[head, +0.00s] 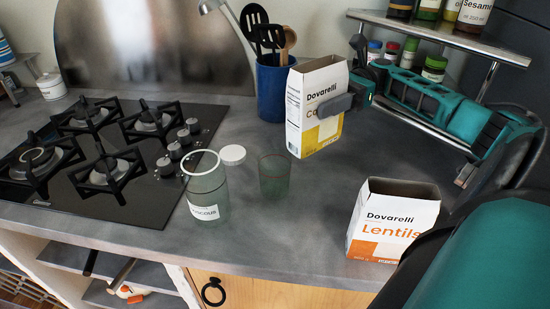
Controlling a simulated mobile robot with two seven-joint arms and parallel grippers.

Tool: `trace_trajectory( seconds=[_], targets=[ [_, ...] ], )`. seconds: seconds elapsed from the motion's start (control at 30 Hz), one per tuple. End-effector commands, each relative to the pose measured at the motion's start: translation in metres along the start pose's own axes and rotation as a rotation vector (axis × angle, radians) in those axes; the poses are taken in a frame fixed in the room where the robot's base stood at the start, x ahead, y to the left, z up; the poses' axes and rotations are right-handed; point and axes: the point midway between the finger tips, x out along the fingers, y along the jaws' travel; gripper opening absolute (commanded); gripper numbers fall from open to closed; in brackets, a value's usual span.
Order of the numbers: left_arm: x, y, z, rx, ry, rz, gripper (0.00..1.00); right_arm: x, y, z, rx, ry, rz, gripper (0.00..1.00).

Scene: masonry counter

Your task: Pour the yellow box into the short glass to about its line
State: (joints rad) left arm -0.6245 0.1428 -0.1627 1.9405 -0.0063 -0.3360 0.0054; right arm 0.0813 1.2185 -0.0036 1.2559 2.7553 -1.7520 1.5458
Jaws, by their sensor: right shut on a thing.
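The yellow box (305,138), white above and yellow below with "Dovarelli" on it, is nearly upright in the middle of the head view. My right gripper (338,104) is shut on it from the right, and a dark finger covers part of its lettering. I cannot tell whether its base touches the counter. The short glass (273,176) stands upright on the counter, just left of the box and apart from it. It is see-through and looks empty; I cannot make out its line clearly. My left gripper is not in view.
An open glass jar (205,190) with a couscous label stands left of the glass, its white lid (232,155) behind. An open lentils box (392,220) stands front right. A blue utensil pot (271,92), gas hob (110,150) and spice shelf (440,32) surround the area.

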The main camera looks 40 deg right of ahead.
Motion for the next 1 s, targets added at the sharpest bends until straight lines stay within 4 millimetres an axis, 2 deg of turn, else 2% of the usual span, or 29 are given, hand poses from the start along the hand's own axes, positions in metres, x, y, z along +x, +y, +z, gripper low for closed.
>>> trace_trajectory(
  seconds=[0.33, 0.4, 0.47, 0.57, 1.0],
  targets=[
    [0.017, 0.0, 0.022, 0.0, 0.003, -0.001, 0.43, -0.006, 0.002, -0.004, 0.052, 0.147, 0.0, 0.0],
    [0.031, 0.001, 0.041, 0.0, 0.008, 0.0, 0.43, -0.006, 0.003, -0.025, 0.067, 0.179, 0.001, 0.0],
    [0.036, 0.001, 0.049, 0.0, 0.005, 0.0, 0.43, -0.007, 0.003, -0.029, 0.075, 0.201, 0.0, 0.0],
    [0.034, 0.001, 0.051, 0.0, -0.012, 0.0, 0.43, -0.007, 0.003, -0.021, 0.077, 0.208, -0.001, 0.0],
    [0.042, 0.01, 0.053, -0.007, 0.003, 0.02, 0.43, -0.013, 0.005, -0.036, 0.098, 0.253, -0.011, 0.0]
  ],
)
